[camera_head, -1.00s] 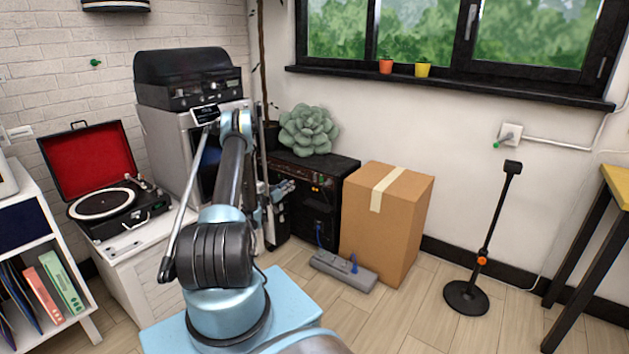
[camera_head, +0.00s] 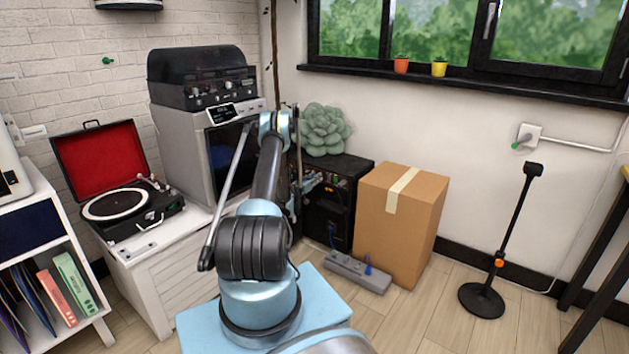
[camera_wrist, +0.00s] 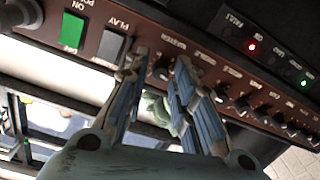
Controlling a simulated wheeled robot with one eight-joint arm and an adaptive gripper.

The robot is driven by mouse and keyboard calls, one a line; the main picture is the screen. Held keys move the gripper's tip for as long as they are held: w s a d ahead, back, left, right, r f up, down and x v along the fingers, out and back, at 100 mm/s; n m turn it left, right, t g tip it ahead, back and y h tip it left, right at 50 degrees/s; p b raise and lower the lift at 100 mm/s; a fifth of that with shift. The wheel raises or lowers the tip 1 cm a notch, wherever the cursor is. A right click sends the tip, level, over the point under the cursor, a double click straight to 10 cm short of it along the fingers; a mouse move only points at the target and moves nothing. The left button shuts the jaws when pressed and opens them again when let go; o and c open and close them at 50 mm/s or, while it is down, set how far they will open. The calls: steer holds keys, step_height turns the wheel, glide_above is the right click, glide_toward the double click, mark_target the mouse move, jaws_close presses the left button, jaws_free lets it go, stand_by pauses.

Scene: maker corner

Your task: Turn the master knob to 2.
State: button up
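The master knob (camera_wrist: 162,69) is a small black knob on a brown control panel (camera_wrist: 215,62), by a label that appears to read MASTER in the wrist view. My gripper (camera_wrist: 160,63) is open, its two blue-grey fingers one on each side of this knob with gaps showing. Contact cannot be made out. The knob's setting is too small to read. In the head view, my gripper (camera_head: 308,183) is at the upper front of the black amplifier cabinet (camera_head: 343,212), partly covering its panel.
A green switch (camera_wrist: 71,31) and a grey PLAY switch (camera_wrist: 112,44) lie left of the knob. Several similar knobs run to the right. A plant (camera_head: 323,130) stands on the cabinet. A cardboard box (camera_head: 415,225) and a grey power strip (camera_head: 357,272) stand nearby on the floor.

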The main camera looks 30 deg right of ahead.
steer(key=shift+w+d, duration=0.15)
steer(key=shift+d, duration=0.15)
steer(key=shift+c, duration=0.3)
steer(key=shift+w, duration=0.1)
jaws_close()
steer(key=shift+a+n, duration=0.15)
steer(key=shift+n, duration=1.25)
steer(key=shift+o, duration=0.3)
jaws_free()
